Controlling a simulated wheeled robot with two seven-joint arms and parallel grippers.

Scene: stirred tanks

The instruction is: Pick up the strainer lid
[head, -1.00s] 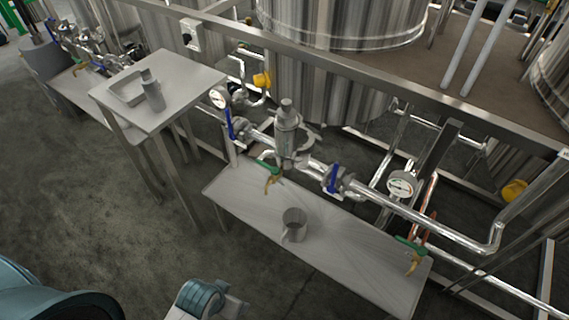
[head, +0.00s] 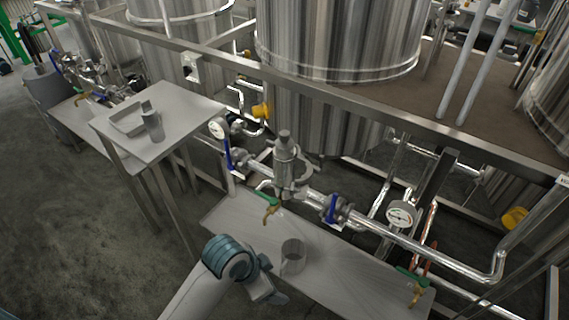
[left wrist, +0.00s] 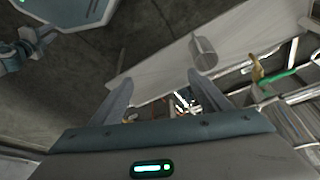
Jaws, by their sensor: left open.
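The strainer lid (head: 284,140) is the grey, knobbed top of the upright strainer (head: 285,168) set in the pipe line behind the low bench. In the head view it sits upright on the strainer body. My left gripper (head: 268,292) is at the front edge of the low bench, below and in front of the strainer, apart from the lid. In the left wrist view my left gripper (left wrist: 160,88) has its two fingers spread with nothing between them. I cannot make out the lid in that view.
A grey cup (head: 293,256) stands on the low bench (head: 350,275) beside my left gripper. Blue-handled valves (head: 331,208), green-handled taps (head: 268,202) and gauges (head: 401,214) crowd the pipe.

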